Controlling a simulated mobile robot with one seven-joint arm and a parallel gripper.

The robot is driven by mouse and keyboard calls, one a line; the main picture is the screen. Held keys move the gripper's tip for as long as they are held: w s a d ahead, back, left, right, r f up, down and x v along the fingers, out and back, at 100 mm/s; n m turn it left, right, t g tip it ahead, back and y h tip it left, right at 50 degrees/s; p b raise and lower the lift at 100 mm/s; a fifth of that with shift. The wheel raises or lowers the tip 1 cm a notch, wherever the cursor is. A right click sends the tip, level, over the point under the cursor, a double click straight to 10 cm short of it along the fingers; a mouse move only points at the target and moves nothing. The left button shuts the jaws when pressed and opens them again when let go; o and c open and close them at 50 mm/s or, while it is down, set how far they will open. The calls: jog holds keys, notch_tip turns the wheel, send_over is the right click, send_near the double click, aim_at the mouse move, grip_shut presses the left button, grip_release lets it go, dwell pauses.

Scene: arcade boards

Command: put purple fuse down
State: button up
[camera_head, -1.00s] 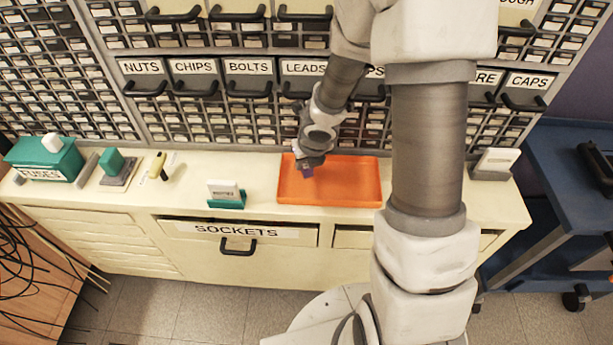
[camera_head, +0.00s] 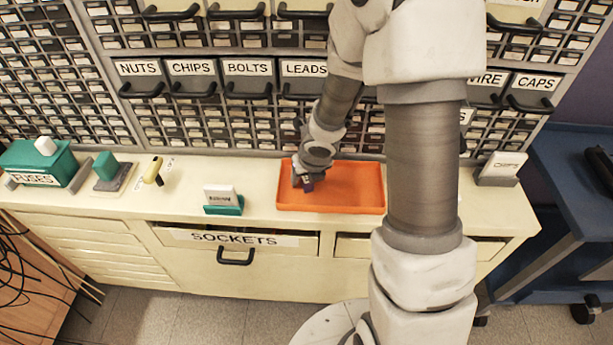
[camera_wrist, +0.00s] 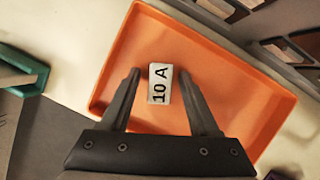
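The purple fuse (camera_head: 308,187) is at the left part of the orange tray (camera_head: 352,195), just below my gripper (camera_head: 305,182). In the wrist view the fuse (camera_wrist: 160,83) shows as a white "10 A" label over the floor of the tray (camera_wrist: 235,95). My gripper's fingers (camera_wrist: 159,75) stand on either side of it, with orange showing between each finger and the label. My gripper is open around the fuse and appears not to touch it. The fuse's purple sides are mostly hidden.
A green holder with a white card (camera_head: 222,200) stands left of the tray. A green FUSES box (camera_head: 40,163) is at the far left of the counter. A CHIPS card holder (camera_head: 500,168) is at the right. Drawers (camera_head: 250,80) rise behind the tray. The tray's right half looks clear.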

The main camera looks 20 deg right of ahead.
jog(key=s+d+r+m+t+h+p, duration=0.1)
jog(key=s+d+r+m+h+p, duration=0.2)
jog(key=r+m, duration=0.85)
jog(key=s+d+r+m+h+p, duration=0.1)
jog(key=s+d+r+m+p, duration=0.35)
jog(key=r, duration=1.15)
jog(key=s+a+r+m+y, duration=0.1)
jog(key=s+a+r+m, duration=0.3)
jog(key=s+m, duration=0.3)
jog(key=s+a+r+m+y+p, duration=0.1)
jog(key=s+m, duration=0.5)
jog(key=m, duration=0.7)
notch_tip(320, 180, up, 3)
jog(key=a+y, duration=0.1)
jog(key=a, duration=0.1)
jog(key=shift+s+a+m+y, duration=0.3)
jog(key=shift+s+a+m, duration=0.1)
